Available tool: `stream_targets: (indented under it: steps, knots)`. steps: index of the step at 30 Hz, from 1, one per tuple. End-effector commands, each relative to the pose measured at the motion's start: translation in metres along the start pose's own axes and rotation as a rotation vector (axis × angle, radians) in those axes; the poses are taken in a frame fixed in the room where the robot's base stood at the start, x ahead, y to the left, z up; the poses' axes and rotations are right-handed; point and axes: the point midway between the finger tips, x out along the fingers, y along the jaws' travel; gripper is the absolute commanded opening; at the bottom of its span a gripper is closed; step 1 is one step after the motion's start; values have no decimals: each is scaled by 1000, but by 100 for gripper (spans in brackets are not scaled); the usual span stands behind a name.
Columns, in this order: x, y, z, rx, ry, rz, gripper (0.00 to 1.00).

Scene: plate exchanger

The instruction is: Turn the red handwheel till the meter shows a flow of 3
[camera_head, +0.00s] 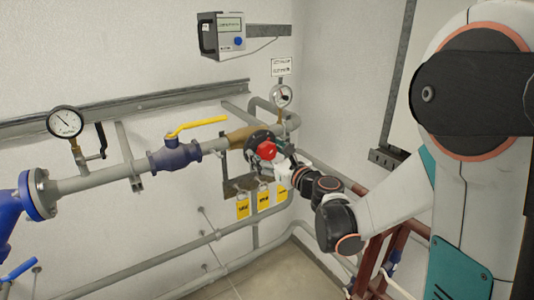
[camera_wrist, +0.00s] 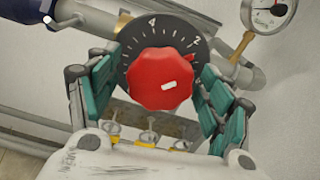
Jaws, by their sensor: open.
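The red handwheel (camera_head: 267,149) sits in front of a round black dial on the pipe. In the wrist view the red handwheel (camera_wrist: 160,79) has a white mark on its face, and the black dial (camera_wrist: 184,27) behind shows 4 and 2. My gripper (camera_wrist: 157,100) is open, with teal finger pads on both sides of the handwheel. I cannot tell whether either pad touches it. In the head view my gripper (camera_head: 283,163) is partly hidden at the wheel.
A yellow lever valve (camera_head: 197,126) is left of the handwheel on the pipe. Pressure gauges stand at left (camera_head: 65,122) and above right (camera_head: 282,96). Yellow tags (camera_head: 243,206) hang below. Brown pipework (camera_head: 372,255) is beneath my arm.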

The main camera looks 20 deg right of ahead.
Motion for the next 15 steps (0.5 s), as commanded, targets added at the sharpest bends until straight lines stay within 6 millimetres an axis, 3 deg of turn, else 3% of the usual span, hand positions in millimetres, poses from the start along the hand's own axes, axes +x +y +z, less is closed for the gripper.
stream_targets:
  steps: [10, 11, 15]
  knots:
    - [5, 0, 0, 0, 0, -1, 73]
    - [5, 0, 0, 0, 0, -1, 71]
    - [5, 0, 0, 0, 0, -1, 39]
